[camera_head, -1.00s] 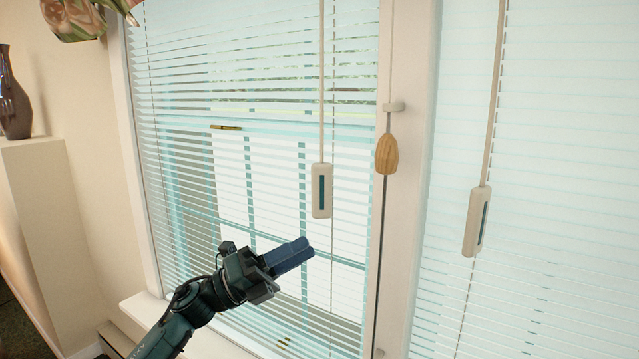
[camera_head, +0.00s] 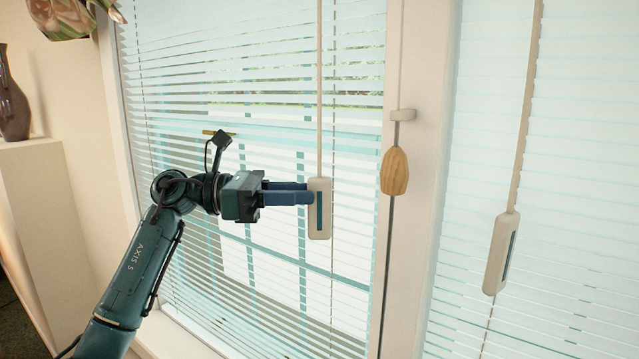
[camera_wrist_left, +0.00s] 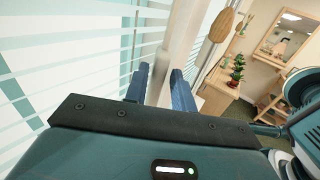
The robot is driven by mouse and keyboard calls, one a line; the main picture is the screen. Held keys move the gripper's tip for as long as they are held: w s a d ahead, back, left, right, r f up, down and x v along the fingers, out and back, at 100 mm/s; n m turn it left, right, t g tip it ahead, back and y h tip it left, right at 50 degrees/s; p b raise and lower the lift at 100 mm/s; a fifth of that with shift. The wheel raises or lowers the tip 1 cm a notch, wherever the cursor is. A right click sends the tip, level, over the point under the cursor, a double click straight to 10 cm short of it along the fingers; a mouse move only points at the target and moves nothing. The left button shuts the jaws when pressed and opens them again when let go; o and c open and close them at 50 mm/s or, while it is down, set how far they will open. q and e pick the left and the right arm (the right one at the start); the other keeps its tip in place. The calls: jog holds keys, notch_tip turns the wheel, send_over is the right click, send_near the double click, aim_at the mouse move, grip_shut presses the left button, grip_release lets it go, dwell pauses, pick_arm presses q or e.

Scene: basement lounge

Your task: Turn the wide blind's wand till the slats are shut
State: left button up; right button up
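The left blind (camera_head: 250,70) has open, tilted slats with the window showing through the gaps. Its wand (camera_head: 320,90) hangs upright and ends in a pale handle (camera_head: 320,225) with a dark teal stripe. My left gripper (camera_head: 311,193) is level at this handle, its blue fingertips overlapping the handle's left edge. In the left wrist view the two fingers (camera_wrist_left: 160,88) stand apart with a gap between them. I cannot tell whether the handle lies fully between them or is touched. My right gripper is not in view.
A second blind (camera_head: 570,160) hangs to the right, with its own wand handle (camera_head: 500,255). A wooden cord pull (camera_head: 395,171) hangs in front of the white post between the windows. A dark vase (camera_head: 12,100) stands on a ledge at the left.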

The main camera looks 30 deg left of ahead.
aim_at(319, 239)
pick_arm(q)
jog(key=shift+p+x, duration=0.35)
jog(key=shift+x, duration=1.55)
jog(key=shift+c, duration=0.5)
grip_shut()
